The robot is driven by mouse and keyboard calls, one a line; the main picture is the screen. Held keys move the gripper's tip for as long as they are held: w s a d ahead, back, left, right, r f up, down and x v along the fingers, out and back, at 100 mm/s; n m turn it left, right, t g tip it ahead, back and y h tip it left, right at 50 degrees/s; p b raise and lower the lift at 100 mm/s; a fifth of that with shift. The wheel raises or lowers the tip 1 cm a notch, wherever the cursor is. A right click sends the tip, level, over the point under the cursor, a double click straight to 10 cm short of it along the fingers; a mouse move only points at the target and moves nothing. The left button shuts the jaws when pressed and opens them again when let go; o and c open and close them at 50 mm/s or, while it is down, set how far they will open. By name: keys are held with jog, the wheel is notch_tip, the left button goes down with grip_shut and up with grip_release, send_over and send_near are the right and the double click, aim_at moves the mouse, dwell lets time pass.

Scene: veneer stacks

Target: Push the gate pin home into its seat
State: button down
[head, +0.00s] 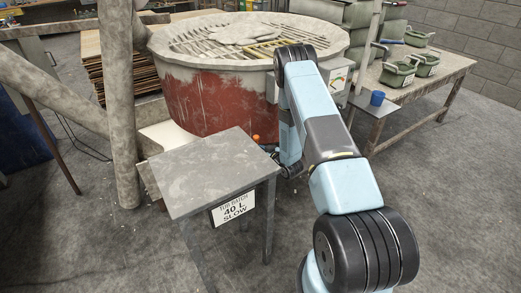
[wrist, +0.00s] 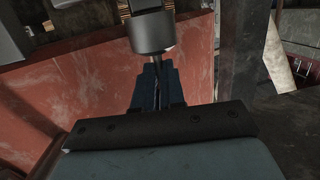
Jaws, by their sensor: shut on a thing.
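My gripper (wrist: 157,78) shows in the wrist view as two dark blue fingers closed together. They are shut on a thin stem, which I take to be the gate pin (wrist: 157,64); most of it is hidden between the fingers. Just beyond the fingertips is a grey metal cylinder (wrist: 153,34) in front of the red tub wall. I cannot tell whether it is part of the pin or its seat, or how deep the pin sits. In the head view my arm hides most of the gripper, low by the tub's right side. A small orange part (head: 257,138) shows there.
The red tub (head: 215,100) with a grated top stands beyond my arm. A grey table (head: 212,170) with a "40 L SLOW" sign (head: 233,207) stands close in front. A workbench (head: 440,78) with green bins (head: 398,74) and a blue cup (head: 377,98) is at right.

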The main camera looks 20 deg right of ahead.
jog(key=shift+f, duration=0.75)
dwell(0.4)
jog(key=shift+r, duration=0.1)
jog(key=shift+r, duration=0.65)
jog(key=shift+d, duration=0.1)
dwell(0.3)
jog(key=shift+w+d+n+g+y, duration=0.1)
jog(key=shift+n+g+y, duration=0.6)
jog(key=shift+n+y, duration=0.4)
jog(key=shift+f, duration=0.7)
jog(key=shift+r, duration=0.15)
